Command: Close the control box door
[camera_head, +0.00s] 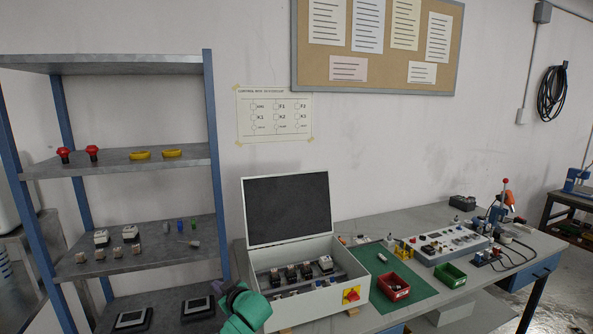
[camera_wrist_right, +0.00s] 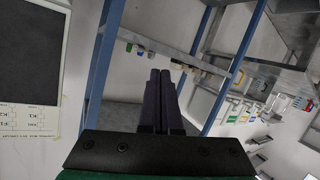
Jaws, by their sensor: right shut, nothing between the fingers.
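The control box (camera_head: 362,287) is a pale grey case on the bench, with several switch parts inside and a red-yellow knob on its front. Its door (camera_head: 287,210), a white frame around a dark inner panel, stands open and upright at the back. The door also shows at the left edge of the right wrist view (camera_wrist_right: 28,50). My right gripper (camera_head: 219,288), on a teal wrist, is low at the box's left front corner, apart from the door. Its dark fingers show pressed together and empty in the wrist view (camera_wrist_right: 160,75). My left gripper is not in view.
A metal shelf (camera_head: 118,167) with blue posts and small parts stands close left of my right gripper. Right of the box are a green mat (camera_head: 410,306), a red bin (camera_head: 393,287), a green bin (camera_head: 450,274) and a control panel (camera_head: 440,246). The wall is behind the door.

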